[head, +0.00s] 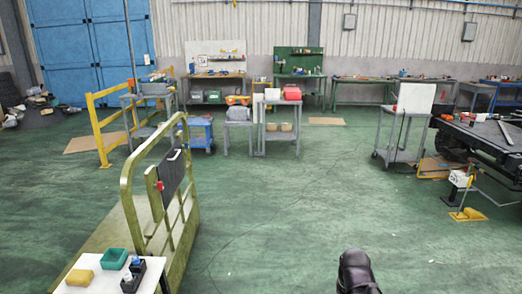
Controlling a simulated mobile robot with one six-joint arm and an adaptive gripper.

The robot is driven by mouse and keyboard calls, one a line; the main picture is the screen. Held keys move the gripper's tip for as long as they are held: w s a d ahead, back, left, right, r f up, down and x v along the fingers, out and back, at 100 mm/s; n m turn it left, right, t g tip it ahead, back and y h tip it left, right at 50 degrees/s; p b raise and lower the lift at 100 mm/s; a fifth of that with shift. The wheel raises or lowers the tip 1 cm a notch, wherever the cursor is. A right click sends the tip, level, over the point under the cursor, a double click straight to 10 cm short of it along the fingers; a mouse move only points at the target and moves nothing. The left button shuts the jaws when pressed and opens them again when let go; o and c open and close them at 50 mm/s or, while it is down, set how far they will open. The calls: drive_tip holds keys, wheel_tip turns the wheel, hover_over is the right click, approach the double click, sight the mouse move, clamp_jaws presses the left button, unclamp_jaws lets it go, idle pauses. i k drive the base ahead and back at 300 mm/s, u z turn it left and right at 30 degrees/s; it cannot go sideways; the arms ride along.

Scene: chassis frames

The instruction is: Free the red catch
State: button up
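A small red catch (160,186) shows on the near edge of a dark panel (171,178) in a yellow-green railed gate frame (140,222), left of centre in the head view. The panel has a light handle-like bar (174,155) near its top. The catch is too small to tell how it is set. A dark rounded part, likely of my arm, stands at the bottom edge, right of centre and well apart from the catch. No gripper fingers can be made out.
A white table (75,289) at the bottom left holds a green bin (114,259), a yellow block (79,278) and dark containers. A grey cart (402,125) and a dark chassis (480,140) stand at the right. The green floor (300,205) in the middle is clear.

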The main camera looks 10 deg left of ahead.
sight(159, 184)
drive_tip(key=u, duration=0.35)
drive_tip(key=i, duration=0.8)
drive_tip(key=u, duration=0.6)
drive_tip(key=i, duration=0.65)
drive_tip(key=u, duration=0.25)
